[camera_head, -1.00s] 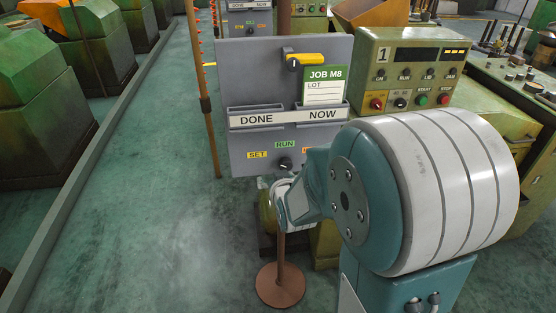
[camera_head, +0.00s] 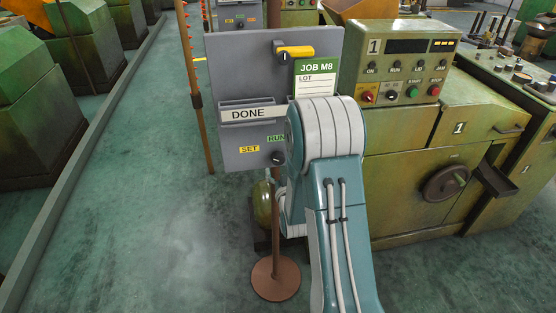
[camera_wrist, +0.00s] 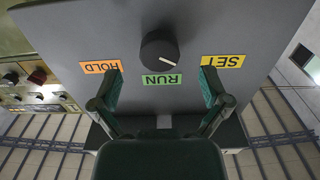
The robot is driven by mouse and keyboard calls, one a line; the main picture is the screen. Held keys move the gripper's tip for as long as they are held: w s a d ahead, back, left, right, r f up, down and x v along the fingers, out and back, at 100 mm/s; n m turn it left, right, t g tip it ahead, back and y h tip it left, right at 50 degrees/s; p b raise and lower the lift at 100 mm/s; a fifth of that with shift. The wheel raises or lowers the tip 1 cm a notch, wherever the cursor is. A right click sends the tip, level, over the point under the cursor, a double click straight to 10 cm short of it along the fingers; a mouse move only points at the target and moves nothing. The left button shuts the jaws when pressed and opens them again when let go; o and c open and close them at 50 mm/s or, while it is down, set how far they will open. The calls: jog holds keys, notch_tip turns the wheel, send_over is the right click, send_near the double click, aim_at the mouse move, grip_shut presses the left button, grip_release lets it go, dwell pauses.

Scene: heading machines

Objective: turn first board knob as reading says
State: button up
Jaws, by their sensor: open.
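The first board (camera_head: 225,75) is a grey panel on a brown stand. Its black knob (camera_head: 277,158) sits low on it; it also shows upside down in the wrist view (camera_wrist: 160,50). The yellow SET label (camera_wrist: 222,62), green RUN label (camera_wrist: 162,80) and orange HOLD label (camera_wrist: 100,67) surround it. The knob's white mark points down-right in the wrist view, between RUN and SET. My gripper (camera_wrist: 161,88) is open, its fingers apart on either side of the RUN label, with nothing between them. In the head view my arm hides it and HOLD.
A green JOB M8 card (camera_head: 316,76) stands in the board's right pocket. A yellow lever (camera_head: 296,53) is above. Machine 1's control panel (camera_head: 400,62) has a dark display and small yellow bars. Its body (camera_head: 405,185) stands close on the right. The floor (camera_head: 150,210) at left is clear.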

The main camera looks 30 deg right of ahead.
aim_at(279, 161)
jog(key=x, duration=0.5)
jog(key=c, duration=1.1)
